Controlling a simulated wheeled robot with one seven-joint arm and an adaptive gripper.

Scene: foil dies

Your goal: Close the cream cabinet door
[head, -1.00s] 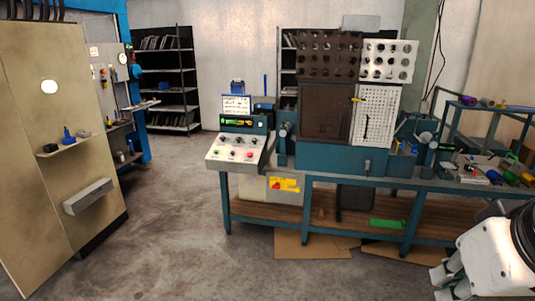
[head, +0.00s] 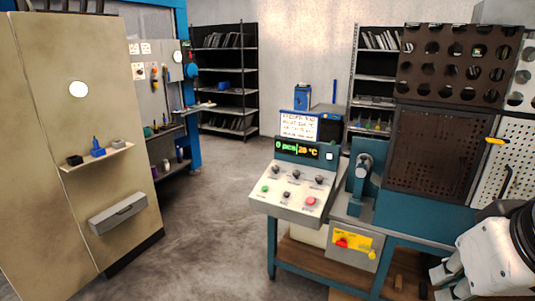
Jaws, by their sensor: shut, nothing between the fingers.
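The tall cream cabinet (head: 60,190) fills the left side of the head view. Its front is a cream panel with a vertical seam, a round white disc, a small shelf and a grey box-like handle or bin (head: 117,212) low on it. I cannot clearly tell which part is the door or how far it stands open. My gripper (head: 438,284) is at the lower right corner, partly cut off by the frame. It is shut and empty, well apart from the cabinet, with the bench between them.
A workbench with a control console (head: 295,190) and perforated dark panels (head: 440,150) stands at centre and right. A black shelf rack (head: 225,75) is at the back. A tool board (head: 155,70) shows behind the cabinet. Bare grey floor (head: 205,240) lies between cabinet and bench.

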